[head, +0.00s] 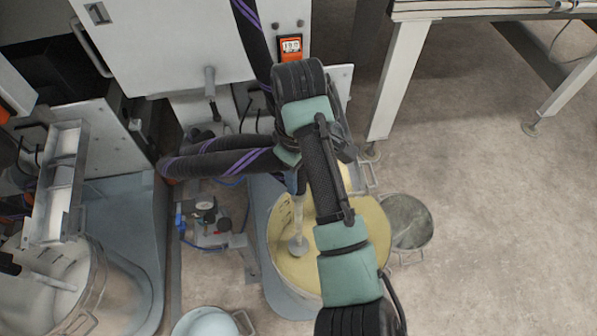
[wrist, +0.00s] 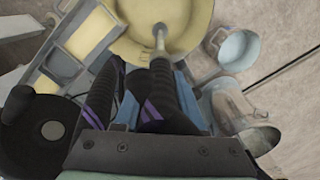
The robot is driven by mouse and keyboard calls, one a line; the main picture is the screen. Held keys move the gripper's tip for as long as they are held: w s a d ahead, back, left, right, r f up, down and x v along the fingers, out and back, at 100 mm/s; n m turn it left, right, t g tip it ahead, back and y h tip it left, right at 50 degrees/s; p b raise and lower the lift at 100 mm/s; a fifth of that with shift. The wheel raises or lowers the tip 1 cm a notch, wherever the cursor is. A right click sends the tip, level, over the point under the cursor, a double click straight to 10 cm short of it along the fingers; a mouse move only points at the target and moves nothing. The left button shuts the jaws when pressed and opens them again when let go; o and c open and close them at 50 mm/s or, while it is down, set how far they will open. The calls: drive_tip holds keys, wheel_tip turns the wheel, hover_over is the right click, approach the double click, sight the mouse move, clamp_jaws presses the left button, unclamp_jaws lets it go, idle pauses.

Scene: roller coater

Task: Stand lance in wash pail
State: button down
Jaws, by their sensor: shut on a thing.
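The lance (head: 298,222) is a pale upright pipe whose lower end meets the yellow contents of a round drum (head: 273,225). In the wrist view the lance (wrist: 160,42) also reaches into the yellow drum. Black hoses with purple stripes (head: 225,160) run by its upper part. My gripper (wrist: 155,92) is shut on the lance above the drum; my arm hides most of the grip in the head view. A grey metal pail (head: 405,222) stands on the floor right of the drum. A pale blue pail (head: 205,325) is at the bottom edge. I cannot tell which is the wash pail.
A grey machine cabinet (head: 165,45) stands behind the drum. A pump with gauges (head: 207,222) is left of it. Another drum (head: 60,285) and a tray (head: 62,165) are at far left. A table leg (head: 398,80) stands behind the grey pail. Floor at right is clear.

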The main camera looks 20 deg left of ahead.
wheel_tip(320, 180, up, 25)
drive_tip(key=p, duration=2.5)
drive_tip(key=shift+f, duration=0.2)
